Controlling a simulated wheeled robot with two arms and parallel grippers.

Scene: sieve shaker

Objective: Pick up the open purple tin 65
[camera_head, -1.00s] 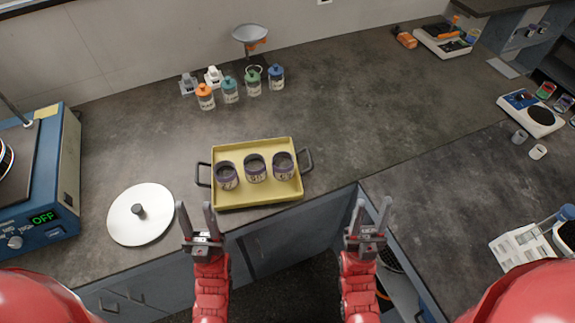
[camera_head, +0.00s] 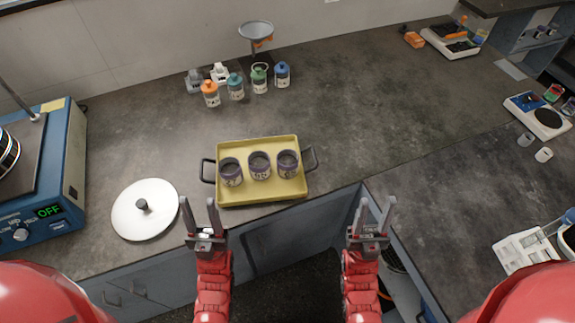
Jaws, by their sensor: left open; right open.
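My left gripper (camera_head: 202,216) is open and empty in front of the counter edge, below and left of the tray. My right gripper (camera_head: 375,213) is open and empty, to the right of and below the tray, also off the counter.
A white round lid with a knob (camera_head: 143,221) lies left of the tray. A blue shaker machine (camera_head: 72,170) showing OFF stands at far left. Several capped bottles (camera_head: 236,90) and a funnel stand (camera_head: 256,33) are behind. The counter right of the tray (camera_head: 380,120) is clear.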

